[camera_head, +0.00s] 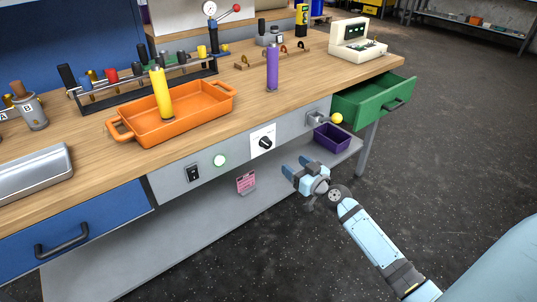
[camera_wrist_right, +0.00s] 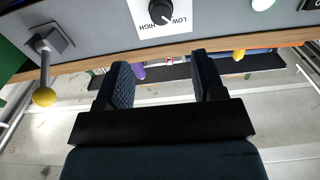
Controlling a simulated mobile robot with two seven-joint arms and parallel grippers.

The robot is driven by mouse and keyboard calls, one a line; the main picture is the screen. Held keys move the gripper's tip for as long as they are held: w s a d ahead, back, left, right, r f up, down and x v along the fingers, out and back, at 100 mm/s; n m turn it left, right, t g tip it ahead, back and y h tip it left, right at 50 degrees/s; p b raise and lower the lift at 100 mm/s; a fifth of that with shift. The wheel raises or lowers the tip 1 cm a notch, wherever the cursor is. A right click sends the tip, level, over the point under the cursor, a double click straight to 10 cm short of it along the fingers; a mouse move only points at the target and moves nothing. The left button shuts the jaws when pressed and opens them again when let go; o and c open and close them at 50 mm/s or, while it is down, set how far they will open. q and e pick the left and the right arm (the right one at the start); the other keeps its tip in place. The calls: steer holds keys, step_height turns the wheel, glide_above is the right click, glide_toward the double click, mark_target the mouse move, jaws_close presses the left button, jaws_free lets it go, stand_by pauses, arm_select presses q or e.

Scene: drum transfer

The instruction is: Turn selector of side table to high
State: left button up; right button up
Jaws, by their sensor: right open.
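The selector (camera_head: 265,142) is a black knob on a white plate, set in the grey front panel of the wooden-topped workbench. It also shows at the top edge of the right wrist view (camera_wrist_right: 162,12), with the labels LOW and HIGH beside it, partly cut off by the frame. I cannot tell which mark the knob points to. My right gripper (camera_head: 295,166) is open and empty, below and to the right of the selector, apart from it. Its two dark fingers show spread in the right wrist view (camera_wrist_right: 163,75). My left gripper is in neither view.
A green light (camera_head: 219,160) and a black switch (camera_head: 193,174) sit left of the selector. A lever with a yellow ball (camera_head: 337,118) sticks out to its right, near the open green drawer (camera_head: 376,101). A purple bin (camera_head: 332,138) and pink card (camera_head: 246,183) are on the lower shelf.

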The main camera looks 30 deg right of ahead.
mark_target(269, 145)
steer(key=w, duration=0.8)
steer(key=w+a, duration=0.1)
steer(key=w, duration=0.3)
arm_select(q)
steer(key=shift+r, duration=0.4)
arm_select(e)
steer(key=shift+w+a, duration=0.1)
steer(key=shift+w, duration=0.65)
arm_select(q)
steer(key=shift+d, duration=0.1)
arm_select(e)
steer(key=c, duration=0.9)
